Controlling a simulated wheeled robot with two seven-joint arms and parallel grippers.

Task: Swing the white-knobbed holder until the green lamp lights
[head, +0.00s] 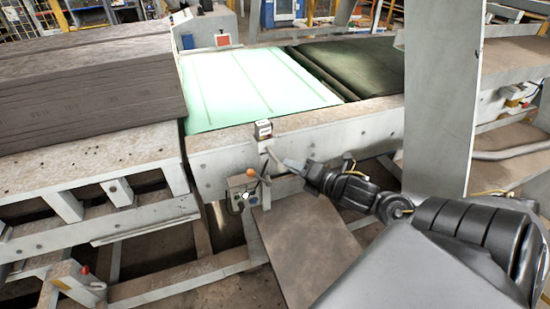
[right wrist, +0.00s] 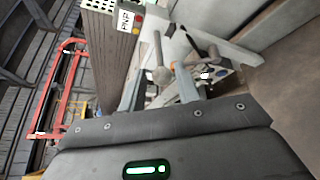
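My right gripper (head: 287,164) reaches in from the right in the head view, close to the grey front rail of the machine. A thin grey bar (head: 272,156) shows beside the gripper in the head view. A small control box (head: 240,184) hangs below the rail, with an orange-knobbed lever (head: 252,173) and a white spot or knob (head: 246,196). No lit green lamp is clear. My left gripper is not in view.
Stacked grey slabs (head: 80,90) stand at left. A brown-grey sloping plate (head: 305,245) lies below my gripper. A broad white post (head: 440,100) rises at right.

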